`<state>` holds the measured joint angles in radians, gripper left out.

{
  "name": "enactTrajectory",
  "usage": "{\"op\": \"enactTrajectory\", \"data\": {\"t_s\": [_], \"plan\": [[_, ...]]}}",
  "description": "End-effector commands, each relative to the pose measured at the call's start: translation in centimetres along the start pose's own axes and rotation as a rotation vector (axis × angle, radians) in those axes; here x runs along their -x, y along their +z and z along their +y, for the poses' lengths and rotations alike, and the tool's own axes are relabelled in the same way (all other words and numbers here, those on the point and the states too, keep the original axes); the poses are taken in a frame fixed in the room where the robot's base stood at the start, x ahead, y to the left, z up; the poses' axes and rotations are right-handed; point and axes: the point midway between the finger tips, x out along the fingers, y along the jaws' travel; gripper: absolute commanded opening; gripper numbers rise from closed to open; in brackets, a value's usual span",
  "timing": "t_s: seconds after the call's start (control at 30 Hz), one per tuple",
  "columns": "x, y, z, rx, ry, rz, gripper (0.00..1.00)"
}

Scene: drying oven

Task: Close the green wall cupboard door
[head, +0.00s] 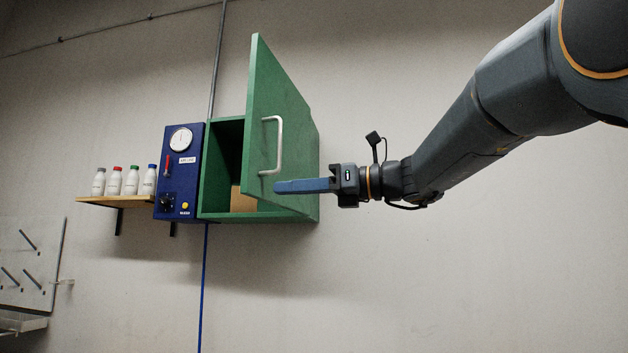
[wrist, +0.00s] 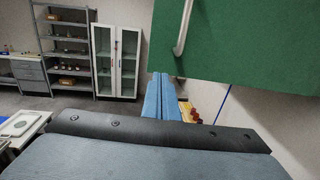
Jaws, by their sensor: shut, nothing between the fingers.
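The green cupboard (head: 208,190) hangs on the wall, with a dark gap showing inside on its left. Its green door (head: 290,110) stands part open, hinged at the right, its free left edge swung out towards me. A pale bar handle (head: 279,145) is on the door's outer face; it also shows in the wrist view (wrist: 184,28), with the door (wrist: 260,50) at upper right. My gripper (head: 277,187) is shut and empty, its blue fingers pointing left by the door's lower outer face, below the handle. In the wrist view the fingertips (wrist: 163,76) show beside the door; contact is unclear.
A blue control box (head: 180,185) with a dial adjoins the cupboard's left side. Left of it, a wooden shelf (head: 110,201) carries several white bottles. A brown item (head: 243,201) sits inside the cupboard. The wrist view shows grey shelving (wrist: 67,50) and a white cabinet (wrist: 115,60).

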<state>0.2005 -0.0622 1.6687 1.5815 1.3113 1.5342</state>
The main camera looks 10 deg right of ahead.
Motion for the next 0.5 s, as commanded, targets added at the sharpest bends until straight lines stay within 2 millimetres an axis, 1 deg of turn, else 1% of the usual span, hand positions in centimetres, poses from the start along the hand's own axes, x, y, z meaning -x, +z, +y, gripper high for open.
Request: {"op": "enactTrajectory", "data": {"t_s": [0.03, 0.2, 0.33, 0.5], "plan": [[-1.0, 0.1, 0.2, -0.001, 0.005, 0.001, 0.00], [-3.3, 0.1, 0.1, -0.001, 0.002, 0.001, 0.00], [-4.3, 0.0, 0.1, 0.000, 0.001, 0.002, 0.00], [-4.7, 0.0, 0.1, 0.001, 0.000, 0.002, 0.00]]}}
